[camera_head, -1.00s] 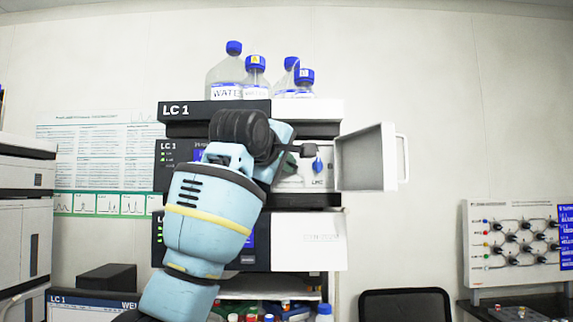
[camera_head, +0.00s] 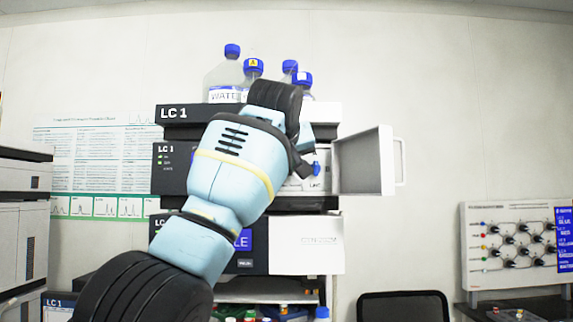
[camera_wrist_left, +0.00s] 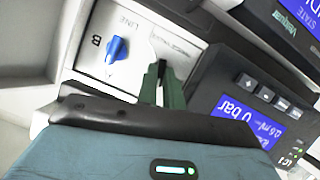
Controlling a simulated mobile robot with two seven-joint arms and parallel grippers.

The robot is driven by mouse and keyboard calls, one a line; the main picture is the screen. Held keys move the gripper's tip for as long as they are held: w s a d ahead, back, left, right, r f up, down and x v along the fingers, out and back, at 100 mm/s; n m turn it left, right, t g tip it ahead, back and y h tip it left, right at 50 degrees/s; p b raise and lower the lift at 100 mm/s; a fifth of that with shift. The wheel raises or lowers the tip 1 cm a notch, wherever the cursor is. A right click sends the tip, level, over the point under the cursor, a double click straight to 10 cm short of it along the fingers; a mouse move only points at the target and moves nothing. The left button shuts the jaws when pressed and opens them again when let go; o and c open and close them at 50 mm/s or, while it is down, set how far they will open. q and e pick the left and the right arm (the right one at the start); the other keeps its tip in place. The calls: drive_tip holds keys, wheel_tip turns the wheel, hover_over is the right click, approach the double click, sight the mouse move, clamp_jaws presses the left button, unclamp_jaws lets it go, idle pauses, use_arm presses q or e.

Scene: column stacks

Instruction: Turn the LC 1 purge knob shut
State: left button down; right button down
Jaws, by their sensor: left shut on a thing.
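The LC 1 stack (camera_head: 175,111) stands against the wall, its pump compartment open behind its white door (camera_head: 362,163). My left arm covers much of the front and hides the fingertips in the head view. In the left wrist view my left gripper (camera_wrist_left: 162,88) is at the white panel, its green fingers shut on a small black part, which I take to be the purge knob (camera_wrist_left: 161,68). Its shape and angle are mostly hidden. A blue knob (camera_wrist_left: 115,49) sits apart beside it, near the letters LINE and B; it also shows in the head view (camera_head: 316,168). My right gripper is not in view.
The pump display (camera_wrist_left: 240,118) shows "0 bar", upside down in the wrist view. Blue-capped bottles (camera_head: 223,75) stand on the stack. The open door juts out to the right of the compartment. A valve board (camera_head: 515,245) stands farther right.

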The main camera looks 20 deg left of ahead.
use_arm(q)
drive_tip(key=shift+d+m+g+y, duration=0.1)
drive_tip(key=shift+m+g+y, duration=0.2)
drive_tip(key=shift+m+y, duration=0.45)
drive_tip(key=shift+m, duration=0.35)
drive_tip(key=c, duration=1.5)
unclamp_jaws()
drive_tip(key=shift+c, duration=0.2)
drive_tip(key=v, duration=0.7)
drive_tip(key=shift+s, duration=0.35)
drive_tip(key=shift+d+r, duration=0.1)
drive_tip(key=shift+r, duration=0.05)
